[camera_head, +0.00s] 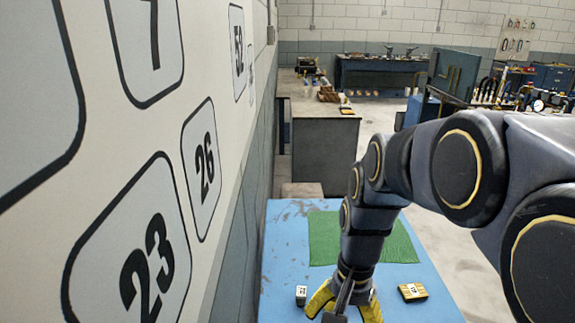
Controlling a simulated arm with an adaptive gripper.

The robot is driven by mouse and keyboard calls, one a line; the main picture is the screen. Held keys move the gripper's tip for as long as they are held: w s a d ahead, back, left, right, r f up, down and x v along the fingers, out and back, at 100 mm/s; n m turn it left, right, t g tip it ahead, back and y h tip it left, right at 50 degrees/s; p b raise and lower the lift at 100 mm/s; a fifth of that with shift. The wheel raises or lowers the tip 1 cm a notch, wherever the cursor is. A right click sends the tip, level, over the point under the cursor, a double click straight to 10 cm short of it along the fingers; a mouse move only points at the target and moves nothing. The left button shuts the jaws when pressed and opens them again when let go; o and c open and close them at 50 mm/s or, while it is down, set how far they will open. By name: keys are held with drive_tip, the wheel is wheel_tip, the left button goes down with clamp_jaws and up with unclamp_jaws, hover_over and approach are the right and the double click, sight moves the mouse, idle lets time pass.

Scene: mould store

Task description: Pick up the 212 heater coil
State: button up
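A small yellow block (412,292) with a white label lies on the blue table, right of my gripper. A smaller pale block (301,295) with a dark-marked label stands just left of my gripper. The labels are too small to read surely, so I cannot tell which, if either, is the 212 heater coil. My gripper (343,308), with yellow fingers, points down between the two blocks at the bottom of the picture. Its fingers are partly hidden by its own dark body and the picture edge. I cannot see anything held in it.
The blue table (285,245) carries a green mat (400,245) behind my gripper. A wall with large numbered panels (150,245) runs close along the left. A grey cabinet (325,150) and workbenches stand farther back. The floor right of the table is clear.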

drive_tip(key=w+a+f+m, duration=0.1)
drive_tip(key=w+f+m, duration=0.25)
drive_tip(key=w, duration=0.35)
drive_tip(key=w+a+f+m, duration=0.1)
drive_tip(key=w+f+m, duration=0.1)
drive_tip(key=w+f, duration=0.35)
drive_tip(key=m+t+y, duration=0.1)
drive_tip(key=m, duration=0.6)
hover_over(302, 291)
drive_tip(key=s, duration=0.1)
drive_tip(key=f, duration=0.7)
drive_tip(key=d+f, duration=0.1)
drive_tip(key=f, duration=0.2)
drive_tip(key=shift+s+f, duration=0.1)
drive_tip(key=shift+f, duration=0.3)
drive_tip(key=shift+w+a+f, duration=0.1)
drive_tip(key=shift+w+f, duration=0.15)
drive_tip(key=shift+f, duration=0.45)
drive_tip(key=f, duration=0.2)
drive_tip(key=a+f, duration=0.1)
drive_tip(key=f, duration=0.3)
drive_tip(key=shift+w+a+f, duration=0.15)
drive_tip(key=shift+w+f, duration=0.15)
drive_tip(key=shift+f, duration=0.1)
clamp_jaws()
